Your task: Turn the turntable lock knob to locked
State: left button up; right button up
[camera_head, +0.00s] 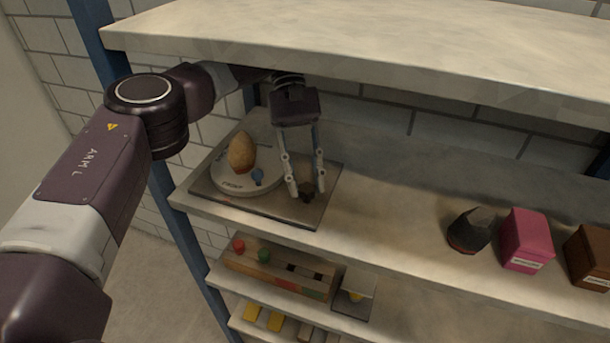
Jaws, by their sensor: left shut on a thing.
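The turntable (237,182) is a pale round disc with printed lettering, set on a dark square base plate (298,212) on the middle shelf. A brown egg-shaped object (242,152) stands on the disc, with a small blue piece (257,176) beside it. A small dark knob (306,194) sits on the plate to the right of the disc. My left gripper (307,191) reaches down from above, with its fingertips shut on the dark knob. The fingers partly hide the knob, and I cannot read its setting. My right gripper is not in view.
The upper shelf board (330,45) hangs close above my left arm. A dark faceted object (470,230), a pink box (525,240) and a brown box (590,255) stand to the right. A wooden peg block (280,270) sits below. The shelf between is clear.

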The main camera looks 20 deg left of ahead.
pick_arm(q)
jog(key=shift+m, duration=0.3)
dwell(0.4)
jog(key=o, duration=1.1)
jog(key=shift+o, duration=0.2)
jog(key=shift+f+n+b, duration=0.1)
jog(key=shift+n+b, duration=0.3)
jog(key=shift+n, duration=0.3)
